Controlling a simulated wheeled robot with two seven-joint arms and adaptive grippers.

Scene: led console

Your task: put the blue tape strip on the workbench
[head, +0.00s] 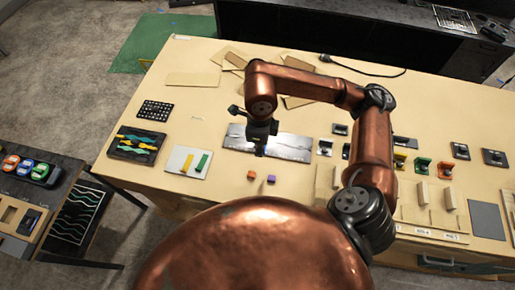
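My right gripper (261,148) points down over a grey metal plate (296,148) in the middle of the workbench (225,185). A small dark blue patch shows at its fingertips. It may be the blue tape strip, but it is too small to be sure, and I cannot tell whether the fingers are closed on it or touch the plate. A white board (174,166) to the left bears a yellow strip (188,162) and a green strip (203,162); no blue strip shows on it. My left gripper is not in view.
An orange cube (251,175) and a purple cube (271,179) lie in front of the plate. Cardboard pieces (193,79) lie behind. Several small switch-like parts stand at the right.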

